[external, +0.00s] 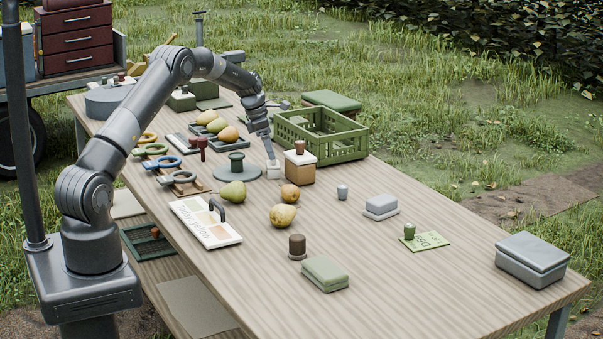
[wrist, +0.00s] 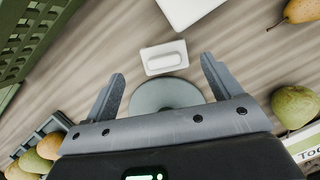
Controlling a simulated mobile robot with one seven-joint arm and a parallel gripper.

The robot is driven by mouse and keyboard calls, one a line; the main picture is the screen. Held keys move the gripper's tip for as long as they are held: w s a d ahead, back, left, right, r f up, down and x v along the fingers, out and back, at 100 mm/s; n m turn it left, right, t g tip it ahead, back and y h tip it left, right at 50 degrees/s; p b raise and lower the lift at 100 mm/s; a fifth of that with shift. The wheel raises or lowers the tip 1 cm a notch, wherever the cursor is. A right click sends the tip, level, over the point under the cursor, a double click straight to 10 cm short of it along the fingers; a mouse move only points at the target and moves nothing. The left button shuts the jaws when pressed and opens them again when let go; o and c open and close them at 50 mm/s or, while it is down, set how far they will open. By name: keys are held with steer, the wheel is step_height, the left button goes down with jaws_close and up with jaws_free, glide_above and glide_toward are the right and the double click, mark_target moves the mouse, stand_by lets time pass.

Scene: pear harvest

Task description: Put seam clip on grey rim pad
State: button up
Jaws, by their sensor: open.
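A small white piece with a rounded ridge on a flat base, seemingly the seam clip (wrist: 165,57), lies on the table. It also shows in the external view (external: 273,174), just below my gripper (external: 272,160). In the wrist view my gripper (wrist: 163,70) is open and empty, with the white piece just beyond and between its fingertips. A round grey disc (wrist: 165,92), possibly the grey rim pad, is partly hidden behind my gripper. In the external view the disc (external: 226,180) lies left of the white piece and carries a dark green knobbed piece (external: 237,162).
A brown box with a white lid (external: 300,172) stands close at the right of my gripper. A green crate (external: 350,150) stands behind it. Pears (external: 284,215) lie in front, and a tray of pears (external: 232,146) is at the left.

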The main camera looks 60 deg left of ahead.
mark_target(275, 162)
steer(key=x, duration=0.6)
steer(key=shift+d, duration=0.15)
steer(key=shift+c, duration=0.2)
steer(key=c, duration=1.1)
steer(key=shift+r, duration=0.1)
